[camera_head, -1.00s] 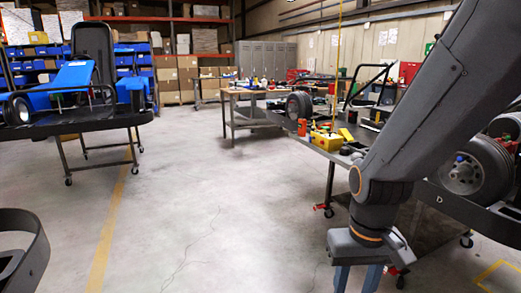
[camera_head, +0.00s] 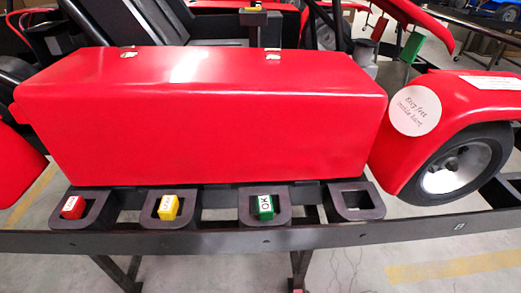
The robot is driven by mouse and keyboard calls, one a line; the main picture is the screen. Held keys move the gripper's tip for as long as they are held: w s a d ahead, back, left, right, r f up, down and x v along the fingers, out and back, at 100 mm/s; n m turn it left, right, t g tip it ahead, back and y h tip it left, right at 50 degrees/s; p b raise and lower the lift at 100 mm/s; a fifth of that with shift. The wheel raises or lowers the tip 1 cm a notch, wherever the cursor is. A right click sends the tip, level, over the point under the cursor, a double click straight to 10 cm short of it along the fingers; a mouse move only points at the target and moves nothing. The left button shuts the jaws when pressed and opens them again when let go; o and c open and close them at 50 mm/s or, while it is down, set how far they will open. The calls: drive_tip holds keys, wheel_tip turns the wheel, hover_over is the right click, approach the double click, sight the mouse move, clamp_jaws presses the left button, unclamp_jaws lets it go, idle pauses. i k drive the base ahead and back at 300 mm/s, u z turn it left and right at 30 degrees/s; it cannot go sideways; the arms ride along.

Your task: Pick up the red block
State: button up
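The red block (camera_head: 72,207) sits in the leftmost of the dark open-topped holders (camera_head: 104,216) along the front rail of the kart stand. It has a white label on its top face. A yellow block (camera_head: 167,208) with a white label sits in the holder to its right. A green block (camera_head: 265,207) marked OK sits in the holder after that. The rightmost holder (camera_head: 372,208) is empty. My gripper is not in view, so its state and its distance from the red block do not show.
A large red side pod (camera_head: 200,125) of the kart stands right behind the holders. A wheel (camera_head: 455,165) under a red fender (camera_head: 440,98) is at the right. The dark front rail (camera_head: 240,240) runs across the view. Open floor shows below it.

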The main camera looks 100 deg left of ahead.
sight(74, 207)
drive_tip(key=u, duration=4.35)
drive_tip(key=i, duration=0.8)
drive_tip(key=z, duration=0.25)
